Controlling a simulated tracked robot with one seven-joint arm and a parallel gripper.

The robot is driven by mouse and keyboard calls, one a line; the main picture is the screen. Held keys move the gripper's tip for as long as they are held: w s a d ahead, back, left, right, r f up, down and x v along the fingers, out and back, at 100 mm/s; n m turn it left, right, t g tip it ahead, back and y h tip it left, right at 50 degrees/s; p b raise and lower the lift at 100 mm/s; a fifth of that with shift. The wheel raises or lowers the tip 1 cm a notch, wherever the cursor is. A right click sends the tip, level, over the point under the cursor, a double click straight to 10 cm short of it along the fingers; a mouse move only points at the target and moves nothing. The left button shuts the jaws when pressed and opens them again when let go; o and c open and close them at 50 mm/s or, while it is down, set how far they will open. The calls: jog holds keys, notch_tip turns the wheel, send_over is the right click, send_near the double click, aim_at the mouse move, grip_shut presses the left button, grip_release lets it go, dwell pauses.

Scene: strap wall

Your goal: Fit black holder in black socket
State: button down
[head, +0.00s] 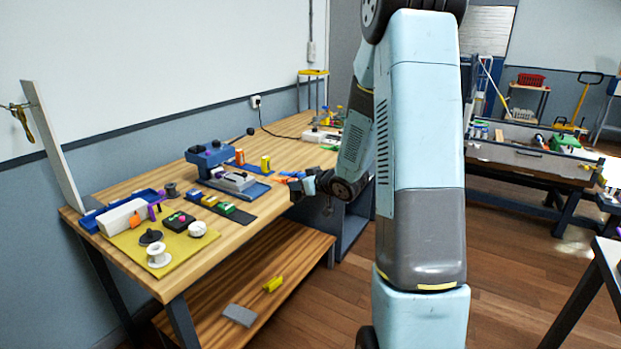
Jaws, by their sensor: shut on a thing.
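My gripper (297,187) is at the right front edge of the wooden workbench, small in the head view. It is shut on a small dark thing, too small and too much covered by the fingers to name. A dark spool-like piece (171,190) stands on the bench near the wall. A black disc-shaped piece with a knob (150,237) sits on the yellow mat (187,254). A black strip (240,216) carries several coloured blocks at the front edge. I cannot tell which of these dark pieces is the black holder or the black socket.
A blue machine (209,155) with a grey vise-like part (232,181) stands mid-bench, left of my gripper. An upright pale board (52,145) stands at the bench's left end. A lower shelf (262,275) holds a grey block and a yellow item.

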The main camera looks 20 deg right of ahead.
jog(key=w+a+f+m+h, duration=0.1)
jog(key=a+f+m+h, duration=0.1)
jog(key=f, duration=0.6)
jog(key=w+a+f+m+t+h, duration=0.1)
jog(key=a+f, duration=0.3)
jog(key=f, duration=0.4)
jog(key=shift+a+f+m+h, duration=0.35)
jog(key=shift+m+h, duration=0.25)
jog(key=shift+h, duration=0.3)
jog(key=shift+a, duration=0.1)
